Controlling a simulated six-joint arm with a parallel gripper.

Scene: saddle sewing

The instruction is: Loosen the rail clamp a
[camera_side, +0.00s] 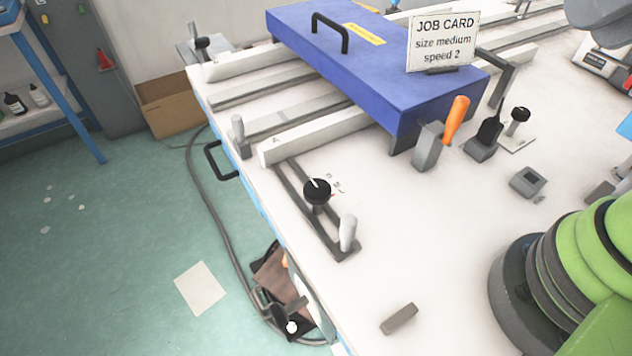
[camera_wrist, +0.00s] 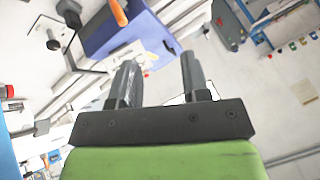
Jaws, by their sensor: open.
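A white rail end (camera_side: 270,152) on the bench bears a small letter A. A small grey lever (camera_side: 239,138) stands upright beside it at the bench edge; I cannot tell for sure which part is rail clamp a. In front lies a dark slotted bracket (camera_side: 308,212) with a black knob (camera_side: 317,190) and a light grey handle (camera_side: 347,232). My gripper (camera_wrist: 160,85) shows in the wrist view with its two fingers apart and nothing between them. It is out of the side view and touches nothing that I can see.
A blue cover (camera_side: 345,45) with a black handle sits over the rails and carries a job card (camera_side: 442,42). An orange-handled lever (camera_side: 455,120) stands at its front corner. A grey block (camera_side: 398,319) lies near the front.

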